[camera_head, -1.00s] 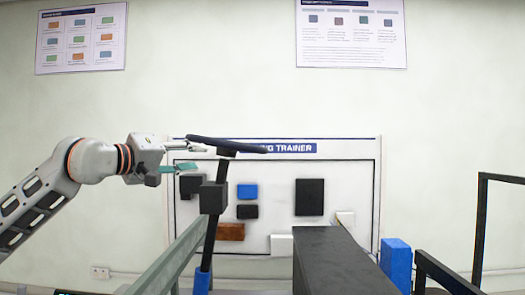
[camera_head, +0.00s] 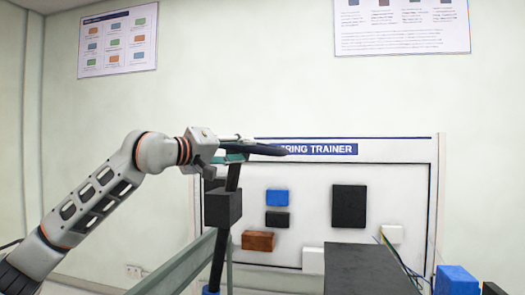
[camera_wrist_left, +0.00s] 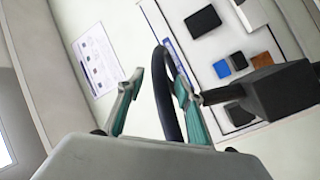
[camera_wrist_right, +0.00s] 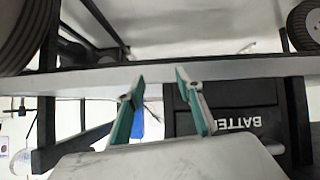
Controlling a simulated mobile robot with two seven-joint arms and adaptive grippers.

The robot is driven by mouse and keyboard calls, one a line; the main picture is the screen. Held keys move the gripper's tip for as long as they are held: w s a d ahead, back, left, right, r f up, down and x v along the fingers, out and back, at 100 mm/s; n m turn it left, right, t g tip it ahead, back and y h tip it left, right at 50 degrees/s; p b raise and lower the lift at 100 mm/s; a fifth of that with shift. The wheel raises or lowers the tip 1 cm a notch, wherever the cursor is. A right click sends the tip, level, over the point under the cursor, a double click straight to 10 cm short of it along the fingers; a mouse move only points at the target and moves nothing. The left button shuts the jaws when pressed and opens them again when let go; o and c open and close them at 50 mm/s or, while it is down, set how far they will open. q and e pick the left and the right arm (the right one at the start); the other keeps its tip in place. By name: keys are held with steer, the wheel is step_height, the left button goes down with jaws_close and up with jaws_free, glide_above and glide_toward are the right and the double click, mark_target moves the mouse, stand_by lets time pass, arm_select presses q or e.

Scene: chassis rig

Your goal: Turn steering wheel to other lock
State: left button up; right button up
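The dark steering wheel (camera_head: 268,149) shows nearly edge-on in the head view, on top of a black column (camera_head: 219,258) with a dark block (camera_head: 222,208). My left gripper (camera_head: 236,147) is at the wheel's left side. In the left wrist view the wheel rim (camera_wrist_left: 163,92) passes between the fingers of my left gripper (camera_wrist_left: 158,85). The fingers are apart, with a gap on the left and the rim close to the right finger; contact is unclear. My right gripper (camera_wrist_right: 160,78) is open with nothing between its fingers, beside a pale chassis rail (camera_wrist_right: 235,68); it is outside the head view.
A white trainer board (camera_head: 310,195) with coloured blocks stands behind the wheel. A long dark box-like part (camera_head: 365,268) and a blue block (camera_head: 456,280) lie to the right. A battery box (camera_wrist_right: 240,115) and tyres (camera_wrist_right: 305,25) show in the right wrist view.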

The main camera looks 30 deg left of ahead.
mark_target(258, 150)
arm_select(q)
steer(key=x, duration=0.6)
steer(key=shift+w+d+p, duration=0.15)
steer(key=shift+w+p, duration=0.2)
jaws_close()
